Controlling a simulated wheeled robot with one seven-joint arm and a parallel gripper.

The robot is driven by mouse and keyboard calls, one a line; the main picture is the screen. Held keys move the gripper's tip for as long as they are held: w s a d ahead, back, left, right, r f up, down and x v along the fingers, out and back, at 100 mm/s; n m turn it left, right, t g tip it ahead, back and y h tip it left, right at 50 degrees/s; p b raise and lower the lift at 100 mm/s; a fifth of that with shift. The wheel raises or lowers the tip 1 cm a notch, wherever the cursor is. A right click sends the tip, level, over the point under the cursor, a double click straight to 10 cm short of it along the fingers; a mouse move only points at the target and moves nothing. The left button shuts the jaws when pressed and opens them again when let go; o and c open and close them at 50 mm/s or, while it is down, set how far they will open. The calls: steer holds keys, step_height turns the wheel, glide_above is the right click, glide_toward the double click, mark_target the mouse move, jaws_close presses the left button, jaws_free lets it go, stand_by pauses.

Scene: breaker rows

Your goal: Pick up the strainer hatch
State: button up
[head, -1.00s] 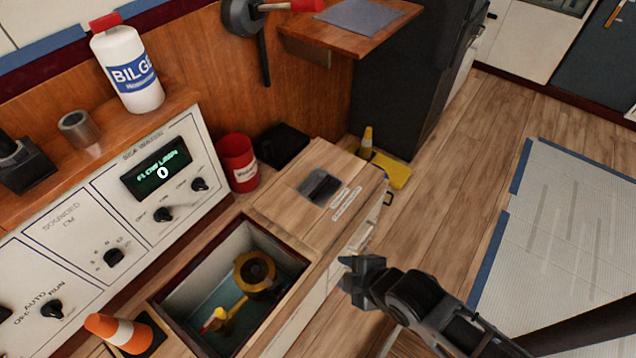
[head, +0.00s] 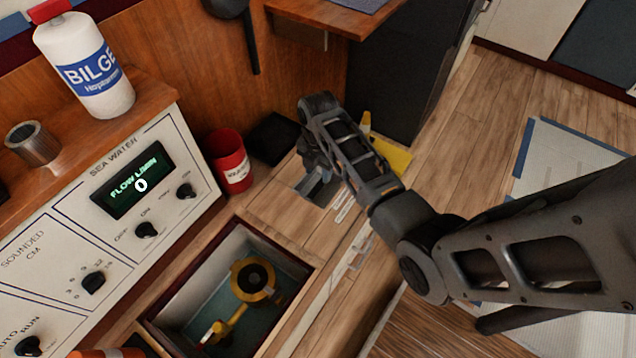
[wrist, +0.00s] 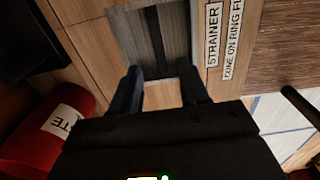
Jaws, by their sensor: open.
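The strainer hatch (head: 275,215) is a wooden panel beside the open well, lying flat and closed. It has a grey recessed plate with a dark bar across it (head: 322,187). In the wrist view the recess (wrist: 175,35) lies just beyond my fingertips, with the dark bar running between them in the picture. A label reading STRAINER (wrist: 214,35) sits to its right. My gripper (wrist: 160,88) is open and empty, above the hatch near the recess. In the head view my wrist hides part of the hatch's far side, and contact cannot be told.
An open well (head: 165,319) with yellow valve parts lies left of the hatch. A red canister (head: 229,160) and a black box (head: 273,138) stand behind it. A yellow wet-floor sign (head: 390,157) lies beyond. The panel with knobs (head: 120,215) borders the left.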

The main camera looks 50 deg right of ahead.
mark_target(319, 183)
steer(key=shift+d+f+b, duration=0.2)
steer(key=shift+f+b, duration=0.3)
steer(key=shift+f, duration=1.45)
steer(key=shift+d+f+b, duration=0.15)
steer(key=shift+f+b, duration=0.35)
steer(key=shift+f, duration=1.4)
steer(key=shift+c, duration=0.3)
jaws_close()
steer(key=shift+w+r, duration=0.1)
steer(key=shift+w, duration=0.05)
